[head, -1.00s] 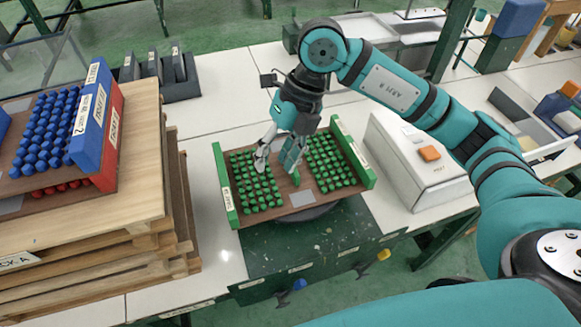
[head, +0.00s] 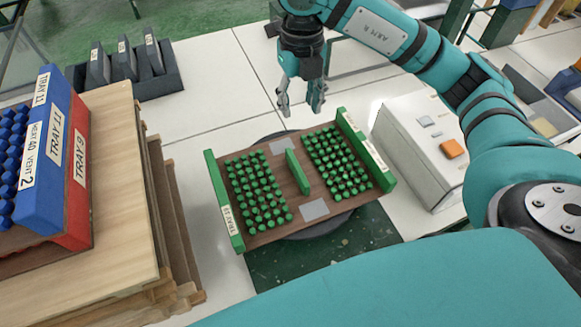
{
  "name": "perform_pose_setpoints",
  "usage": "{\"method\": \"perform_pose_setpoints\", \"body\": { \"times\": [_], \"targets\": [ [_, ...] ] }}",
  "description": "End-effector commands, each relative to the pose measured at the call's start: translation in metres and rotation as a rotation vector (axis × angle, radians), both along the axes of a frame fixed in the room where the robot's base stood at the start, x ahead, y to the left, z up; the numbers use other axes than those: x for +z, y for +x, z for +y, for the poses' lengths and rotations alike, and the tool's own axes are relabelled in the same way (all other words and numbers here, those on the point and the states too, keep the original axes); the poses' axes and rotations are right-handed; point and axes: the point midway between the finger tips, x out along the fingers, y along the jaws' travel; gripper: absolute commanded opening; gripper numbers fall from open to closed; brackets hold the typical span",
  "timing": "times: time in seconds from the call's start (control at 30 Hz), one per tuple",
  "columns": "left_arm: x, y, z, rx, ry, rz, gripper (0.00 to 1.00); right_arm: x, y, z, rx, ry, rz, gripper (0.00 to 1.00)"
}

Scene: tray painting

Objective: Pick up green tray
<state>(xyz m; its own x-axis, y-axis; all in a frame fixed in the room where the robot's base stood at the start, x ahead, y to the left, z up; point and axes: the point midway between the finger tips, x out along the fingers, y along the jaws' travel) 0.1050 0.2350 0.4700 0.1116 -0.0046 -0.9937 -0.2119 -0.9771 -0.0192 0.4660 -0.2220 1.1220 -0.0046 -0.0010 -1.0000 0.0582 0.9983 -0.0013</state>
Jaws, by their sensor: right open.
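The green tray (head: 297,187) has a brown base, green end walls and a green middle bar. It holds two blocks of small green pieces and rests on a dark round support (head: 330,222) on the table. My right gripper (head: 301,108) is open and empty, pointing down just beyond the tray's far edge. It is apart from the tray. My left gripper is not in view.
A blue tray (head: 55,160) lies on a red tray (head: 80,190) on stacked wooden pallets (head: 110,190) at the left. A white box with an orange button (head: 425,150) stands right of the tray. A dark rack (head: 155,85) stands at the back left.

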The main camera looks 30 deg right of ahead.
Motion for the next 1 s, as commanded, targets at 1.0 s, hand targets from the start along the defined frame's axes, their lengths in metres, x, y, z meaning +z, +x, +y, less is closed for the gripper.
{"method": "perform_pose_setpoints", "body": {
  "times": [1.0],
  "targets": [
    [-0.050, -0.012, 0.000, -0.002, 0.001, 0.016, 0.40, -0.157, -0.002, 0.000, 0.001, 0.001, 0.005, 0.42]
  ]
}}
